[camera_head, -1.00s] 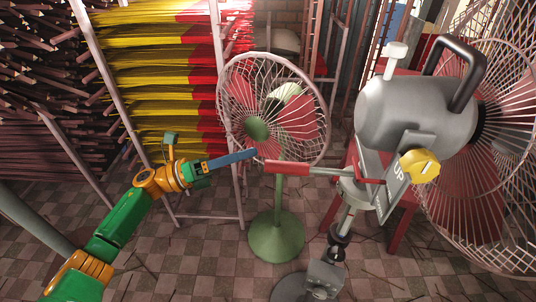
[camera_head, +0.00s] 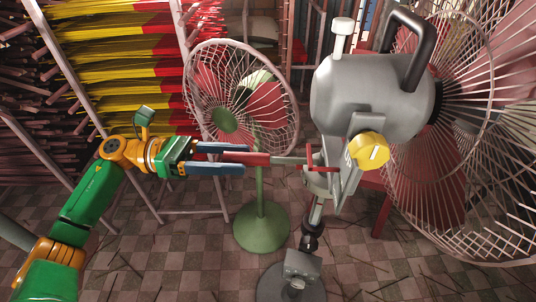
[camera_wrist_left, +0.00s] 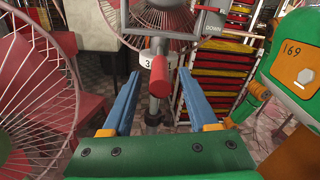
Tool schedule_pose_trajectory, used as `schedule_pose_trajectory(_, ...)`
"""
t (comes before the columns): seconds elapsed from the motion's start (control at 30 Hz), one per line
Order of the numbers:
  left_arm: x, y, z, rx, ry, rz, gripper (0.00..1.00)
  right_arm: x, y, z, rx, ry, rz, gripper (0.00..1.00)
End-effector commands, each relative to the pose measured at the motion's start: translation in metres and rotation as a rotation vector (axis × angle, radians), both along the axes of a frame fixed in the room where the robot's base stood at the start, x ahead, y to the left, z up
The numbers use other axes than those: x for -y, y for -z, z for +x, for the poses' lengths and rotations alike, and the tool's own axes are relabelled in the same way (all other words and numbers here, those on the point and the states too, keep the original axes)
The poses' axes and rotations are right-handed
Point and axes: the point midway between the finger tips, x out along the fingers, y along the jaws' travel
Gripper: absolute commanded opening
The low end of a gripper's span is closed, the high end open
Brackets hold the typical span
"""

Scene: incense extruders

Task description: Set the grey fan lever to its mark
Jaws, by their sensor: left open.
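The grey fan (camera_head: 365,95) is a big-caged stand fan with a grey motor housing, at the right of the head view. Its lever (camera_head: 287,161) is a grey rod sticking out to the left with a red grip (camera_head: 250,158). The grip's end faces me in the left wrist view (camera_wrist_left: 159,76). My left gripper (camera_head: 246,158) is open, its blue fingers on either side of the red grip with gaps visible in the wrist view. A red bar (camera_head: 322,168) sits by the plate at the lever's inner end. My right gripper is not in view.
A green stand fan (camera_head: 262,228) stands behind the lever and my left gripper. A yellow knob (camera_head: 368,150) and black handle (camera_head: 424,50) stick out of the grey fan. Racks of yellow and red incense sticks (camera_head: 125,75) fill the left.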

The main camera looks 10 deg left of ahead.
Motion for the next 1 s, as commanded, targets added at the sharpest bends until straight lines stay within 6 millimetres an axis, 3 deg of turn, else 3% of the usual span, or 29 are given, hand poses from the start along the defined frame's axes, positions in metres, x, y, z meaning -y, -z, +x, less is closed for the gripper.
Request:
schedule_pose_trajectory(0.03,0.011,-0.007,0.001,0.000,0.003,-0.004,0.59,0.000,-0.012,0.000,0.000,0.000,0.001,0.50)
schedule_pose_trajectory(0.23,0.045,-0.005,0.008,-0.001,0.001,-0.004,0.59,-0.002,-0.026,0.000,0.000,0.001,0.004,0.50)
schedule_pose_trajectory(0.53,0.052,-0.001,0.009,-0.001,-0.001,-0.002,0.59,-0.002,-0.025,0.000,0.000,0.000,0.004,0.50)
schedule_pose_trajectory(0.57,0.052,-0.001,0.009,-0.001,-0.001,-0.002,0.54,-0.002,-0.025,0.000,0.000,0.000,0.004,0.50)
schedule_pose_trajectory(0.77,0.052,-0.001,0.009,-0.002,-0.001,-0.002,0.00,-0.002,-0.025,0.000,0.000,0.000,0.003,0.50)
schedule_pose_trajectory(1.0,0.052,-0.001,0.009,-0.002,-0.001,-0.002,0.00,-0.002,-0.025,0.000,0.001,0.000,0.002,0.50)
